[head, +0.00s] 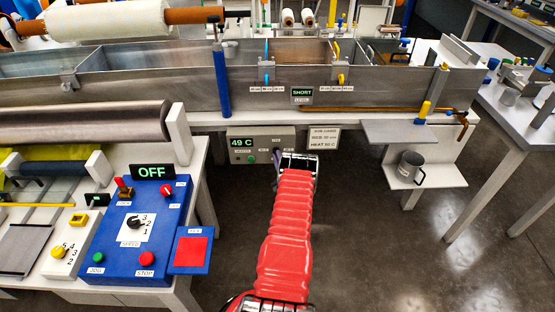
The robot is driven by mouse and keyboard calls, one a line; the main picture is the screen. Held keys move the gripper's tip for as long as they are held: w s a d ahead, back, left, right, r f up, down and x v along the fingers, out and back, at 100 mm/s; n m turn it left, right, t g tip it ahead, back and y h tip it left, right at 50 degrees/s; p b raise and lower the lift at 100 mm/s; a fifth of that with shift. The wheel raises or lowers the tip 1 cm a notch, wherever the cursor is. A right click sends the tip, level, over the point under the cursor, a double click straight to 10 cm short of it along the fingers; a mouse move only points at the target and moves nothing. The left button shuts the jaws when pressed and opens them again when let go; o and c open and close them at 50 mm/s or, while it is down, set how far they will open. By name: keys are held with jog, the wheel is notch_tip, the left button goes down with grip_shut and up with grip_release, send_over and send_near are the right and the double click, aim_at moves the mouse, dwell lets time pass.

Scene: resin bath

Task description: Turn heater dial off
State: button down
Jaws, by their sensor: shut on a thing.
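The heater box (262,135) is a grey panel under the long metal bath. Its green display (242,142) reads 49 C, and a green button (251,158) sits below that. My gripper (278,157) is at the right part of the panel's front, at the end of my red-sleeved arm. It is shut on the heater dial, which is mostly hidden by the gripper, so its pointer setting cannot be read.
The metal bath (380,92) runs above the heater box. A job card (324,138) hangs right of it. A blue control panel (120,240) reading OFF stands at left. A grey mug (411,168) is on a low shelf at right. The floor in front is clear.

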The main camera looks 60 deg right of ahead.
jog(key=shift+w+a+r+n+g+y, duration=0.2)
jog(key=shift+n+g+y, duration=0.75)
jog(key=shift+n, duration=2.8)
jog(key=shift+w+d+r+n+g+y, duration=0.1)
jog(key=shift+r+n+g+y, duration=0.3)
jog(key=shift+n+g, duration=2.25)
jog(key=shift+w+a+r+n+g+y, duration=0.15)
jog(key=shift+n+y, duration=0.5)
jog(key=shift+n, duration=4.15)
jog(key=shift+s, duration=0.1)
jog(key=c, duration=2.2)
grip_release()
jog(key=o, duration=0.3)
jog(key=shift+d+r, duration=0.1)
jog(key=shift+o, duration=0.2)
jog(key=shift+s, duration=0.1)
